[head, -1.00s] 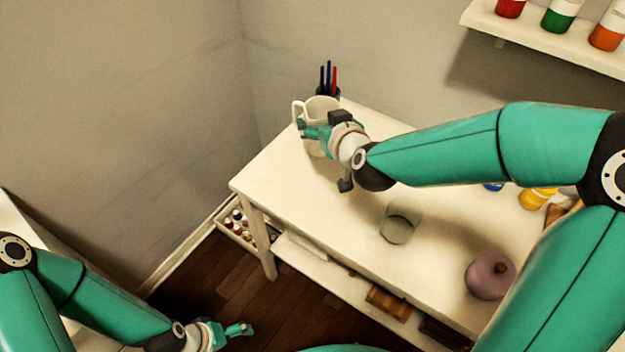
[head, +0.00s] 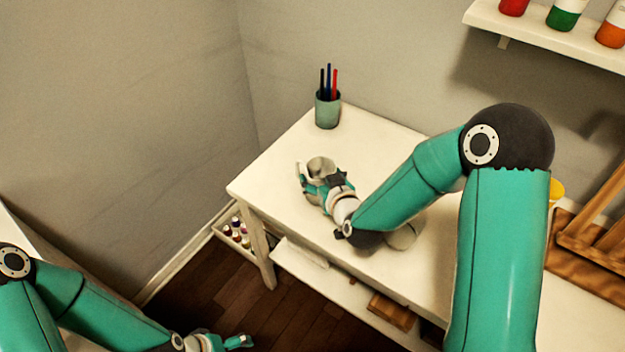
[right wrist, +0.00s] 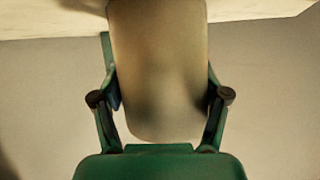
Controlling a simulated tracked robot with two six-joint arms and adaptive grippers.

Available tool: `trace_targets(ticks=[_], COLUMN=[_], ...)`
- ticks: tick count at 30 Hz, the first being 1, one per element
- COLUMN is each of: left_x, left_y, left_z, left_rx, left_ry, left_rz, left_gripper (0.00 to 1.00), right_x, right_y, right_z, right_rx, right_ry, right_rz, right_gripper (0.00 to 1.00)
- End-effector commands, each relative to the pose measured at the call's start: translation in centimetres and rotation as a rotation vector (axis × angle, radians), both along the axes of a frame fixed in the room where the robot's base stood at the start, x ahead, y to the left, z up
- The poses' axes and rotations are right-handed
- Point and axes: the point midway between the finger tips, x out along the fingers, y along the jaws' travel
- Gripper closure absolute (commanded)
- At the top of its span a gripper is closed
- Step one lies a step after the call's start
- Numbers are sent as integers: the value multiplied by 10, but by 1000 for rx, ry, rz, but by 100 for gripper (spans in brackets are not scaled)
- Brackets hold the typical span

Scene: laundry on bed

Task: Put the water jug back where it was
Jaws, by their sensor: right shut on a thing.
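The white water jug (head: 320,166) is over the left part of the white table (head: 285,160), with its handle on the left and its mouth facing up. It looks upright. My right gripper (head: 322,188) is shut on the jug's side. In the right wrist view, the jug (right wrist: 158,70) fills the space between both fingers of the right gripper (right wrist: 160,100). I cannot tell whether its base touches the table. My left gripper (head: 236,342) is low at the bottom left, away from the table; its finger gap is unclear.
A green cup of pens (head: 327,110) stands at the table's back left corner. A clear glass (head: 403,238) is partly hidden by my right arm. A wooden rack (head: 590,235) is at the right. A wall shelf (head: 545,38) holds bottles. Tabletop right of the pen cup is clear.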

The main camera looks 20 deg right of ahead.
Motion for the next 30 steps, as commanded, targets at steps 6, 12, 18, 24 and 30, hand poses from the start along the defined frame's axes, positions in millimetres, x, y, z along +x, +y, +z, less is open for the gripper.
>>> trace_targets(ticks=[6, 12, 18, 24, 30], left_x=[0, 0, 0, 0, 0], left_y=[0, 0, 0, 0, 0], left_z=[0, -4, -3, -3, 2], left_rx=[0, 0, 0, 0, 0], left_ry=[0, 0, 0, 0, 0], left_rz=[0, 0, 0, 0, 0], left_gripper=[0, 0, 0, 0, 0], right_x=[1, 1, 0, 0, 0], right_y=[0, 0, 0, 1, 1], right_z=[-3, -6, -5, -5, -2], right_rx=[0, 0, 0, 0, 0], right_ry=[-5, -4, -1, -1, -1], right_rz=[-1, 0, 0, 1, 1], right_gripper=[76, 76, 1, 1, 1])
